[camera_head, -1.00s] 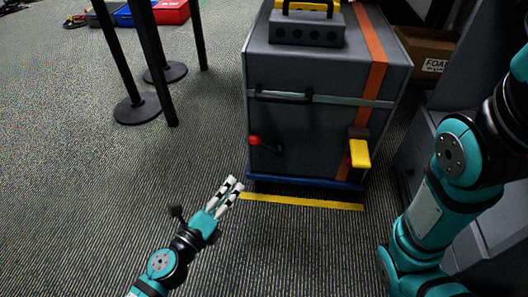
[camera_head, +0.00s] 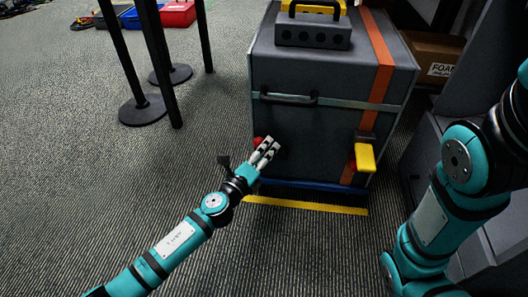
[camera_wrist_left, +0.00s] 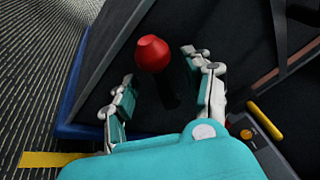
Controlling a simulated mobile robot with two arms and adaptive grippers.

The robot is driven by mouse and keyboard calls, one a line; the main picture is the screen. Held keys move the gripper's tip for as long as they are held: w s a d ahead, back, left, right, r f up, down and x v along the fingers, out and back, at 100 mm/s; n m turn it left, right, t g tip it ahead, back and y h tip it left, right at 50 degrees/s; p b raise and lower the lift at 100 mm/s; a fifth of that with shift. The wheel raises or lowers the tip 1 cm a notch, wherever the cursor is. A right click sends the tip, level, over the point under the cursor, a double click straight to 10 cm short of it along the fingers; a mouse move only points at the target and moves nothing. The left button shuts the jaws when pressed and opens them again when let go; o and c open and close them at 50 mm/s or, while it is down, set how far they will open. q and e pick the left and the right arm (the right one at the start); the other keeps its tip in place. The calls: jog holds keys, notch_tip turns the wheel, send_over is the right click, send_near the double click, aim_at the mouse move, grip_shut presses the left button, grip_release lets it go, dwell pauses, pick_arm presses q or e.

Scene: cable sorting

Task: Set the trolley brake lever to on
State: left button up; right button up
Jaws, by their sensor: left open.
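The trolley's brake lever (camera_wrist_left: 154,56) has a red knob on a dark shaft, at the lower left of the front face of a dark grey case on a blue base. In the left wrist view the lever lies between my two open fingers, with the knob towards their tips. In the head view my left gripper (camera_head: 264,152) mostly covers it, and a bit of the red knob (camera_head: 258,140) shows beside the fingers. Whether the fingers touch the lever I cannot tell. My right arm stands at the right; its gripper is out of view.
A yellow pedal-like part (camera_head: 365,157) juts from the case's lower right. A black handle (camera_head: 289,98) crosses the front. A yellow floor strip (camera_head: 310,205) lies before the trolley. Black posts (camera_head: 165,80) stand at left, a cardboard box (camera_head: 432,55) at right. Carpet between is clear.

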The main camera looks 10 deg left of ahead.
pick_arm(q)
grip_shut()
dwell(0.4)
